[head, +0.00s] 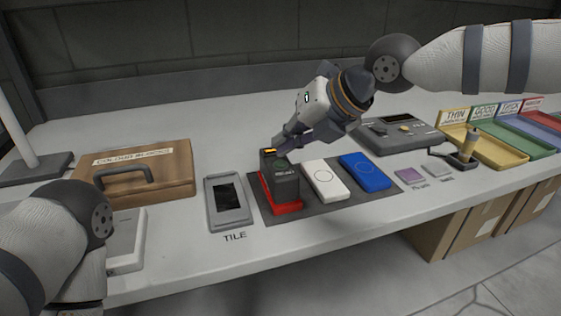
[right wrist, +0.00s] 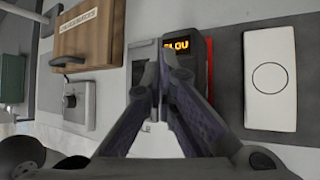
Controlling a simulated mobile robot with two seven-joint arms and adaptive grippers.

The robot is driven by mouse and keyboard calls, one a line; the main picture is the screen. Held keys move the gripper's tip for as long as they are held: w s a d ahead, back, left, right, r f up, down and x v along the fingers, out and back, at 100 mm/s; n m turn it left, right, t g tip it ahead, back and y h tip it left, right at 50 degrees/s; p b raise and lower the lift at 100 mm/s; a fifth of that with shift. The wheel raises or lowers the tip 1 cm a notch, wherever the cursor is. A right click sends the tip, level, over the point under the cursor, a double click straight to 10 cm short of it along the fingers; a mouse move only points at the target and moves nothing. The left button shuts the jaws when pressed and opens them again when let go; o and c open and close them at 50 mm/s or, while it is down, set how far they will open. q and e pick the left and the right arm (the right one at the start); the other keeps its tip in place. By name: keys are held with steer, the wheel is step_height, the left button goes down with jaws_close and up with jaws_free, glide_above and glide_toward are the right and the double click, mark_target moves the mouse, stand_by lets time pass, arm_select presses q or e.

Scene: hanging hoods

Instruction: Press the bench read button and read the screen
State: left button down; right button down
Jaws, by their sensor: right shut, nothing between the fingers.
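A dark grey block-shaped instrument (head: 284,184) stands upright on a red tile (head: 266,196), on a dark mat (head: 315,206). Its small screen is lit with amber characters at the top (head: 271,152). A faint green ring shows on the instrument's face, below the screen. My right gripper (head: 282,146) is shut and empty, its fingertips at the instrument's top, beside the screen; contact cannot be told. The fingertips (right wrist: 163,58) hide part of the instrument in the wrist view. My left gripper is out of view.
A white tile (head: 325,181) and a blue tile (head: 364,173) lie right of the instrument. A grey tray marked TILE (head: 212,215) and a wooden case (head: 170,187) are to the left. A grey console (head: 390,137) and coloured trays (head: 489,148) stand at the right.

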mark_target(284, 161)
steer(key=shift+f, duration=0.1)
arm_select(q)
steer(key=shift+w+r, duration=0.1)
arm_select(e)
steer(key=shift+f, duration=0.3)
steer(key=shift+f, duration=0.45)
stand_by(0.6)
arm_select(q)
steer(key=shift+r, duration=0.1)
arm_select(e)
steer(key=shift+r+p, duration=0.35)
steer(key=shift+r, duration=0.55)
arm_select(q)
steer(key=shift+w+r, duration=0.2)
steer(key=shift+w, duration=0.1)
arm_select(e)
steer(key=shift+r+p, duration=0.35)
steer(key=shift+r, duration=2.15)
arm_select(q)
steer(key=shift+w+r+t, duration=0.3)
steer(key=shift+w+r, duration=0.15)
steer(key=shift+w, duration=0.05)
